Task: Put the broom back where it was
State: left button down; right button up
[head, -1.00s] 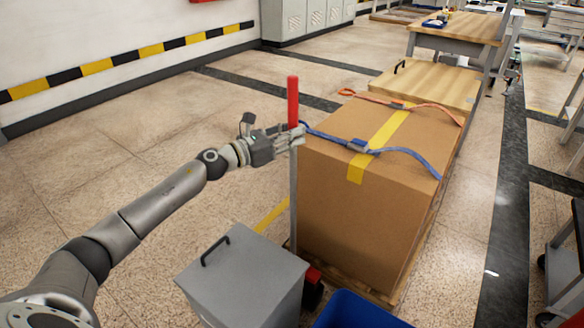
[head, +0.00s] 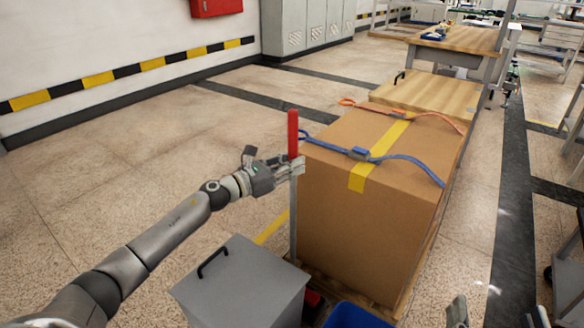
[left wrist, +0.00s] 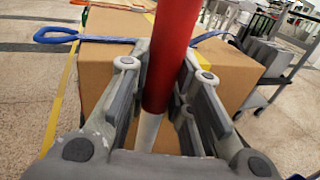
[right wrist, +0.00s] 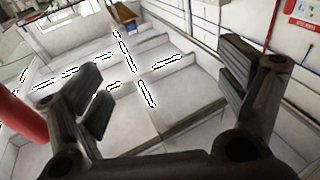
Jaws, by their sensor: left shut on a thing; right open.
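The broom (head: 293,133) stands upright beside the large cardboard box, its red grip at the top and its grey pole running down. Its lower end is hidden behind the grey lidded bin. My left gripper (head: 290,167) is shut around the pole just below or at the red grip. In the left wrist view, the red grip (left wrist: 172,55) and the paler pole pass between the fingers. My right gripper (head: 500,313) shows only by its fingertips at the bottom right of the head view. In the right wrist view, it (right wrist: 165,95) is open and empty.
The strapped cardboard box (head: 335,218) sits on a wooden pallet right of the broom. The grey bin (head: 243,288) and a blue bin (head: 352,315) stand in front. Open floor (head: 130,175) lies left, up to the striped wall. A cart (head: 568,270) stands far right.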

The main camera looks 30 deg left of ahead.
pick_arm(q)
jog(key=shift+r, duration=0.1)
pick_arm(e)
jog(key=shift+r, duration=0.2)
jog(key=shift+r, duration=0.1)
pick_arm(q)
jog(key=c, duration=1.3)
grip_release()
pick_arm(e)
jog(key=shift+s+r+t, duration=0.1)
jog(key=shift+r+t, duration=0.1)
jog(key=shift+t, duration=0.1)
